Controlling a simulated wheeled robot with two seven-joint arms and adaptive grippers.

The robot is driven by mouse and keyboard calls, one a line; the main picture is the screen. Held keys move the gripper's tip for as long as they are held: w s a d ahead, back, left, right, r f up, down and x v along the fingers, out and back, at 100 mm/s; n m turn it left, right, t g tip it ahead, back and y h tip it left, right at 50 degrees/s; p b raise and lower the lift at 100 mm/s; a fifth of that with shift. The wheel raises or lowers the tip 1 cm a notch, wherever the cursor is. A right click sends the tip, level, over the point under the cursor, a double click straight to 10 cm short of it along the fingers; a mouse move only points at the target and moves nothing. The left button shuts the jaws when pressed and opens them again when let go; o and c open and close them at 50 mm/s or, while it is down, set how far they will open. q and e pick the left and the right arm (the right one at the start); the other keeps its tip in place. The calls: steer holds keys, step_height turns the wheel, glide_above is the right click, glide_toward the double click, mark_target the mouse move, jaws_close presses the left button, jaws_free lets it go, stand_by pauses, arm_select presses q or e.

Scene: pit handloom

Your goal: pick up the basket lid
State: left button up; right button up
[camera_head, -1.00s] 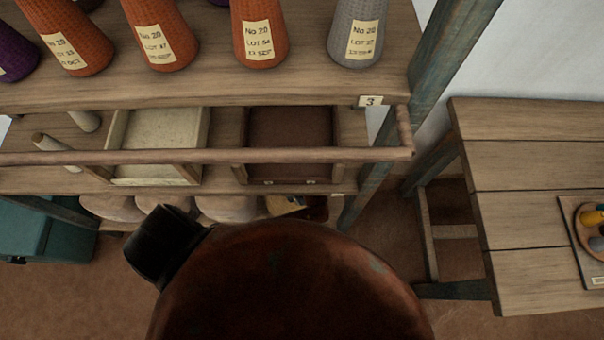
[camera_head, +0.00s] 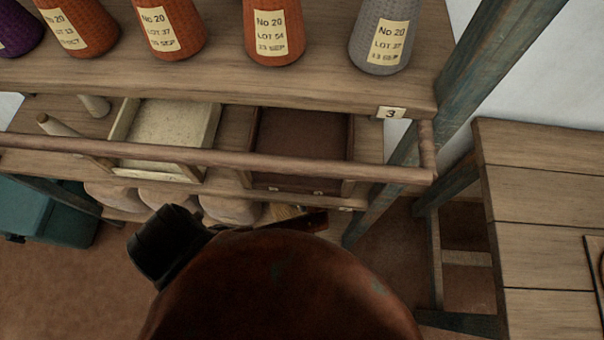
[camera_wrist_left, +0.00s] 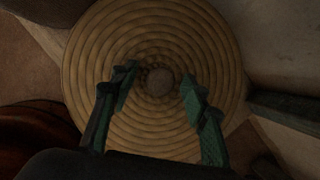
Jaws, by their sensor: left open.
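The basket lid (camera_wrist_left: 105,60) is a round, tan, coiled disc with a small round knob (camera_wrist_left: 159,82) at its centre. It fills the middle of the left wrist view. My left gripper (camera_wrist_left: 160,88) is open over the lid, with one green-grey finger on each side of the knob. The fingers look apart from the knob; how high they are above the lid is hard to tell. The basket's side under the lid is hidden. The lid does not show in the head view, and my right gripper is in neither view.
A wooden shelf (camera_head: 220,85) holds several labelled yarn cones. Below it are a pale tray (camera_head: 165,130), a dark tray (camera_head: 300,138) and a front rail (camera_head: 230,160). A teal box (camera_head: 50,215) stands at left. A plank table (camera_head: 550,210) is at right.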

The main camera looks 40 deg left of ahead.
arm_select(q)
steer(key=c, duration=0.4)
jaws_close()
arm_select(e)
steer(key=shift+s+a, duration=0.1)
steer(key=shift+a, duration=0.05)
arm_select(q)
steer(key=shift+s, duration=0.15)
